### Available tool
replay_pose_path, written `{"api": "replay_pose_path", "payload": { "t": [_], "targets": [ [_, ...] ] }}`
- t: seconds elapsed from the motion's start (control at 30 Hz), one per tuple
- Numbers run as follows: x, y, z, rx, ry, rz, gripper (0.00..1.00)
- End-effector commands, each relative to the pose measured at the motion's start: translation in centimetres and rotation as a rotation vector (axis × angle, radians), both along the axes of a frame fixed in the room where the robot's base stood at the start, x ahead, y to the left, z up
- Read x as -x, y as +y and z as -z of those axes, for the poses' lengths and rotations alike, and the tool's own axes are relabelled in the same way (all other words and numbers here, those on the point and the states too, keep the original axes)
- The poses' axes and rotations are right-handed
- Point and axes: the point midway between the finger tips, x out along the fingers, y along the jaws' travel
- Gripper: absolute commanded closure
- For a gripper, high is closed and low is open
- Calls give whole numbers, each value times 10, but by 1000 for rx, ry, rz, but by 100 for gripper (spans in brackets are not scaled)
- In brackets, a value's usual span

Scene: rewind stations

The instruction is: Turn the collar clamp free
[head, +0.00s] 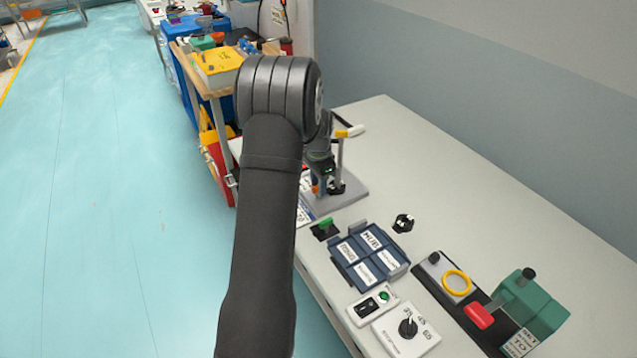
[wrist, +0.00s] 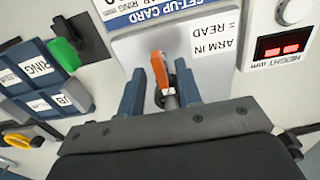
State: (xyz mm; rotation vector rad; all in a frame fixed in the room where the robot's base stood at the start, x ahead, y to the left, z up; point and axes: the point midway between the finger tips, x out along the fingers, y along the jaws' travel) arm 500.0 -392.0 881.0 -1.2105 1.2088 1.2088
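In the wrist view my gripper (wrist: 159,74) is open, with one blue-grey finger on each side of an orange lever (wrist: 160,68). Gaps show between the fingers and the lever. The lever joins a grey metal part (wrist: 168,98) that runs down toward the gripper's palm. I take the orange lever as the collar clamp's handle, but no label confirms it. In the head view the orange piece (head: 316,188) is small, low on the grey-based station (head: 345,198), beside the end of my arm. My arm hides part of that station, and the collar itself cannot be made out.
A red-digit height display (wrist: 283,47) stands right of the plate. A blue labelled tray (head: 366,255), a green-handled part (head: 325,226) and a black knob-like part (head: 403,223) lie nearby. A yellow-white handle (head: 350,131) rises behind the station. The table's far right is bare.

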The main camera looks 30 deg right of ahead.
Motion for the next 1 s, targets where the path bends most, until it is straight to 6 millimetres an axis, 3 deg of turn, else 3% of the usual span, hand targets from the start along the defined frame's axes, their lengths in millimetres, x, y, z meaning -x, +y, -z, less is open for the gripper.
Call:
{"api": "replay_pose_path", "payload": {
  "t": [0.07,0.2,0.67,1.0],
  "targets": [
    [0,0,0,0,0,0,72],
    [0,0,0,0,0,0,100],
    [0,0,-1,0,0,-63,100],
    [0,0,-1,0,0,-316,100]
  ]
}}
